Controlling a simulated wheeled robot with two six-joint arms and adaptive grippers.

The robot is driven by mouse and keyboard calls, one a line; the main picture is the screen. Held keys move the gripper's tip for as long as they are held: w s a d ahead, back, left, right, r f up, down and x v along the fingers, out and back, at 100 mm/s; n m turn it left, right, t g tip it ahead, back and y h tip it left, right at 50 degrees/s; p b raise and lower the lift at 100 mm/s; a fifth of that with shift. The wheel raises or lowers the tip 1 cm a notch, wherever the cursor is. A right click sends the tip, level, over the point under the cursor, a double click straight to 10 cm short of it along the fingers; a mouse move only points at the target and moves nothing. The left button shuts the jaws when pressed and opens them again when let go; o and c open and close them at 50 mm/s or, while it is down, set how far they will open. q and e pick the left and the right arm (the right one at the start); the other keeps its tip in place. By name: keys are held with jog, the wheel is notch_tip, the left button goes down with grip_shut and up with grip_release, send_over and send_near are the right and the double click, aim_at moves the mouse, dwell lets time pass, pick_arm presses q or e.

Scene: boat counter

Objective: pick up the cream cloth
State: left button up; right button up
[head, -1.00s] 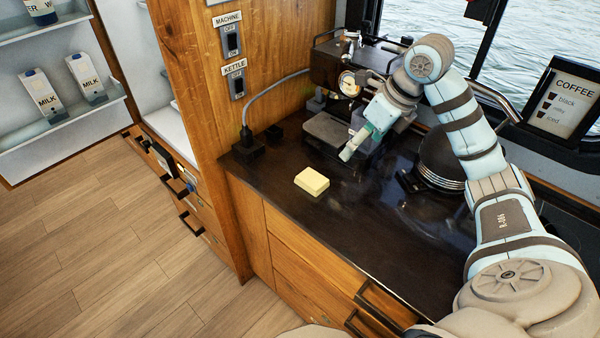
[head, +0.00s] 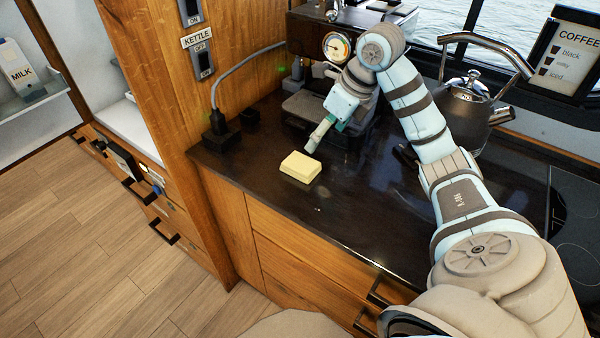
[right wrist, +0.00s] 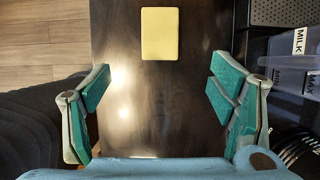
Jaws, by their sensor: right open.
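The cream cloth (head: 300,167) is a small pale yellow folded block lying flat on the dark counter (head: 300,208), near its front edge. In the right wrist view the cloth (right wrist: 159,34) shows as an upright rectangle at the top, ahead of the fingers and between their lines. My right gripper (head: 318,137) is just behind and above the cloth, apart from it. In the right wrist view my right gripper (right wrist: 160,95) has its green-padded fingers wide apart with nothing between them. My left gripper is not in view.
A coffee machine (head: 300,32) stands behind the gripper. A dark kettle (head: 467,110) stands at the right, behind my arm. A black plug block with a cable (head: 221,138) sits at the counter's left end, by the wooden partition (head: 165,100). The counter in front of the cloth is clear.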

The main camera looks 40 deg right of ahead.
jog(key=x, duration=1.3)
jog(key=shift+w+a+f, duration=0.1)
jog(key=shift+w+a, duration=0.05)
jog(key=shift+w, duration=0.3)
jog(key=c, duration=1.4)
jog(key=shift+o, duration=0.2)
notch_tip(320, 180, up, 11)
jog(key=p, duration=0.3)
notch_tip(320, 180, up, 9)
jog(key=p, duration=0.8)
send_over(302, 163)
jog(key=shift+s, duration=0.1)
